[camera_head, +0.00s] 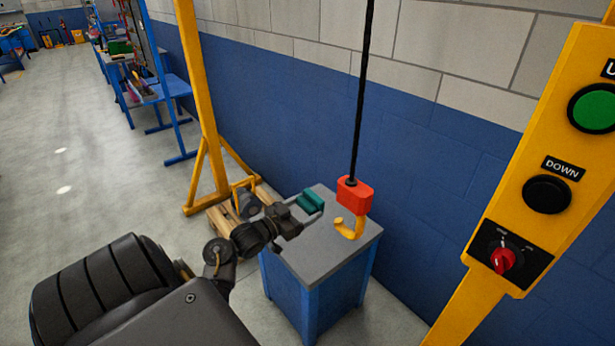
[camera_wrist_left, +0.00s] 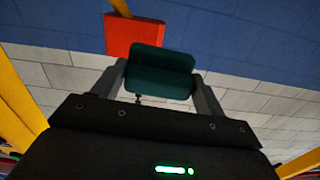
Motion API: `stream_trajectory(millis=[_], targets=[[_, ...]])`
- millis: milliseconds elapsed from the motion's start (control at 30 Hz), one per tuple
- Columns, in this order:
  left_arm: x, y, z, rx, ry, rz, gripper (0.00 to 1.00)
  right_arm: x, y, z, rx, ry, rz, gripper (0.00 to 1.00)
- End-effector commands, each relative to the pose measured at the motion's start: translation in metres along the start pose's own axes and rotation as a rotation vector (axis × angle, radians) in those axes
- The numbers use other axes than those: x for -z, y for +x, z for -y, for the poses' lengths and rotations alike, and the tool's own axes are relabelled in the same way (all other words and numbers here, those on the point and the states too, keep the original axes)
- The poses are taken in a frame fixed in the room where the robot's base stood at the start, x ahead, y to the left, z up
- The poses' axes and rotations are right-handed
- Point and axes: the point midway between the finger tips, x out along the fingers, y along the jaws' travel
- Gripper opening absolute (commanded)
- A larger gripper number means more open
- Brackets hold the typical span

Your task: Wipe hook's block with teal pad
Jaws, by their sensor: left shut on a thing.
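The hook's block (camera_head: 355,194) is a red box hanging on a black cable, with a yellow hook (camera_head: 349,229) below it over a grey-topped blue cabinet. My left gripper (camera_head: 311,206) is shut on the teal pad (camera_head: 312,200), just left of the block in the head view, with a visible gap between pad and block there. In the left wrist view the teal pad (camera_wrist_left: 159,72) sits between the two fingers, and the red block (camera_wrist_left: 118,36) shows behind it, partly covered by it. My right gripper is not in view.
The cabinet top (camera_head: 318,246) is bare under the hook. A yellow post with a control panel (camera_head: 535,190) carrying green, black and red controls stands at the right. A yellow frame (camera_head: 204,110) and a wooden pallet (camera_head: 222,219) stand behind my left arm. A blue wall is behind.

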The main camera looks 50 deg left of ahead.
Motion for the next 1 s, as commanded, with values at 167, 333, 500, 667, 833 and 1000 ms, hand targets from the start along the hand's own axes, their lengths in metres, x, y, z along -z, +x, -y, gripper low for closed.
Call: stream_trajectory(millis=[167, 333, 500, 667, 833, 1000], targets=[[-0.001, 0.013, -0.003, -0.008, 0.000, -0.004, 0.54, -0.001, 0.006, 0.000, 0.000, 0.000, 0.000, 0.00], [-0.001, 0.030, -0.003, -0.007, 0.000, -0.004, 0.54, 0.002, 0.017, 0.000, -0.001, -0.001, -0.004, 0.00], [-0.001, 0.046, -0.003, -0.006, 0.000, -0.003, 0.54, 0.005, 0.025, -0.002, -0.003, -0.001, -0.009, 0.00], [-0.001, 0.056, -0.002, -0.005, 0.000, -0.002, 0.54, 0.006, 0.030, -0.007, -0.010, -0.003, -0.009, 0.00], [0.001, 0.061, -0.002, -0.004, 0.000, -0.001, 0.54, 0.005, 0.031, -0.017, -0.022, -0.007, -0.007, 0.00], [0.001, 0.062, -0.002, -0.004, 0.000, -0.001, 0.54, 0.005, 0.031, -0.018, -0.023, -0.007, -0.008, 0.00]])
